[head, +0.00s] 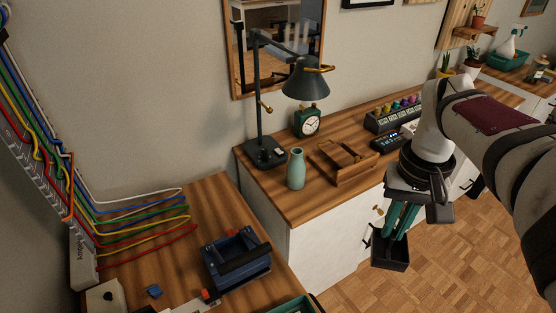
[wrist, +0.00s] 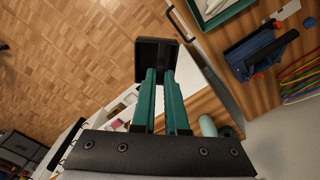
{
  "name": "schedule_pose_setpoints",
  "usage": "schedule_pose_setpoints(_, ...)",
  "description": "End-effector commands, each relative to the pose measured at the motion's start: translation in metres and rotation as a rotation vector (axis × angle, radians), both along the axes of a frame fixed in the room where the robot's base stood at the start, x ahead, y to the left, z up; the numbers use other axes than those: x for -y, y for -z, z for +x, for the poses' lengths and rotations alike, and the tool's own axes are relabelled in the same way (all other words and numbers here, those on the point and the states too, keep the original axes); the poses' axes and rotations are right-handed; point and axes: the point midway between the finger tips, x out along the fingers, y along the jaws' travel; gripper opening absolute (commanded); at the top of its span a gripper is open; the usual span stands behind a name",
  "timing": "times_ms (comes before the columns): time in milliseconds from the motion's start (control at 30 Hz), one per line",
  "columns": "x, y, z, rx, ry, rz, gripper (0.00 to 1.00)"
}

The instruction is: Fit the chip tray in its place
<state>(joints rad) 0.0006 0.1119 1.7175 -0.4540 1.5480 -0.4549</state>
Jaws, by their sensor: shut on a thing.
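My gripper (head: 396,234) has teal fingers and is shut on a small black open tray (head: 391,258), which I take to be the chip tray. The tray hangs below the fingers, over the floor in front of the white cabinet. In the wrist view, the fingertips (wrist: 160,74) meet the near edge of the tray (wrist: 144,58). A blue frame with a black bar across it (head: 237,258) stands on the lower wooden desk, well left of my gripper. It also shows at the upper right of the wrist view (wrist: 250,55). I cannot tell where the tray's place is.
The cabinet top (head: 280,205) carries a green vase (head: 296,169), a desk lamp (head: 267,152), a clock (head: 308,122) and a wooden holder (head: 342,163). Coloured cables (head: 140,220) lie at the left of the lower desk. A teal-rimmed tray (head: 291,307) lies at its front edge.

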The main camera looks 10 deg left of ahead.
Motion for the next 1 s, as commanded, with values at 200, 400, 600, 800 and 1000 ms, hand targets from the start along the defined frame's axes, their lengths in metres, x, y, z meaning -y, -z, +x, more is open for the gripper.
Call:
schedule_pose_setpoints(200,0.001,0.000,0.000,0.000,0.000,0.000,0.00)
schedule_pose_setpoints(400,0.025,0.000,0.003,0.000,-0.008,0.000,0.00)
schedule_pose_setpoints(600,0.037,0.005,0.017,-0.001,-0.170,-0.001,0.00)
schedule_pose_setpoints(800,0.008,0.013,0.040,-0.003,-0.451,-0.001,0.00)
schedule_pose_setpoints(1000,-0.044,0.026,0.062,-0.003,-0.789,-0.001,0.00)
